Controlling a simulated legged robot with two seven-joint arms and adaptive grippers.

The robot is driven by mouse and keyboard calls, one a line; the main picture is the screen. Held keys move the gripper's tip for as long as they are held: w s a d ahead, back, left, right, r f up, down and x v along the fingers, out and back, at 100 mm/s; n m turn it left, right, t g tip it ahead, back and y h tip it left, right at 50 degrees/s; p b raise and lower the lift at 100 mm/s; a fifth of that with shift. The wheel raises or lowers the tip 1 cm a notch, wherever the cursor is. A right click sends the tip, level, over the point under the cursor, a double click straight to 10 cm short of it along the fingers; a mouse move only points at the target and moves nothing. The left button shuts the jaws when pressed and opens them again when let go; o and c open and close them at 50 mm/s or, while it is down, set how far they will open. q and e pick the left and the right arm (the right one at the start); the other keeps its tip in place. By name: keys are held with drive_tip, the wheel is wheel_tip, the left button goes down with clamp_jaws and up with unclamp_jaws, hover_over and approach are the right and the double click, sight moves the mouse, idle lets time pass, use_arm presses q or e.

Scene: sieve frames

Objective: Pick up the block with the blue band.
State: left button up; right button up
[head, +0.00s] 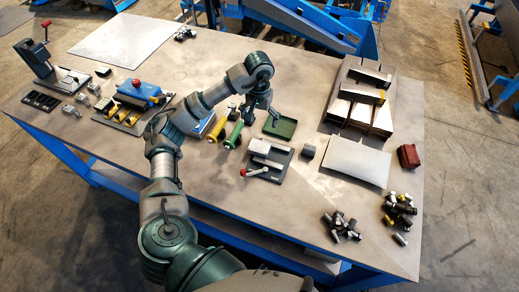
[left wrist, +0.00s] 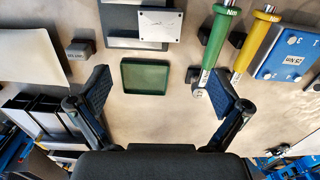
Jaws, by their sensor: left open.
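I cannot make out a block with a blue band in either view. A small plain grey block (head: 309,150) lies right of the dark fixture plate, and it also shows in the left wrist view (left wrist: 80,49); no blue shows on it. Several small metal blocks (head: 82,97) lie at the left of the table, too small to tell any band. My left gripper (head: 260,112) is open and empty above the table near a shallow green tray (head: 287,128). In the left wrist view the green tray (left wrist: 145,76) shows between the spread fingers. My right gripper is not in view.
Green (head: 233,135) and yellow (head: 217,128) handled tools lie left of the tray. The dark fixture plate (head: 280,170) has a red-knobbed clamp. Steel stock (head: 352,110), a pale plate (head: 357,162), a red box (head: 408,156) and dark fittings (head: 342,226) occupy the right.

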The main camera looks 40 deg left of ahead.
use_arm(q)
hover_over(259, 146)
wheel_tip(259, 146, down, 11)
drive_tip(key=shift+s+d+f+p, duration=0.1)
drive_tip(key=shift+d+p, duration=0.05)
drive_tip(key=shift+p, duration=0.25)
drive_tip(key=shift+f+p, duration=0.7)
drive_tip(key=shift+f, duration=2)
drive_tip(key=shift+w+r, duration=0.1)
drive_tip(key=shift+w, duration=0.1)
drive_tip(key=c, duration=1.5)
drive_tip(key=shift+o, duration=0.2)
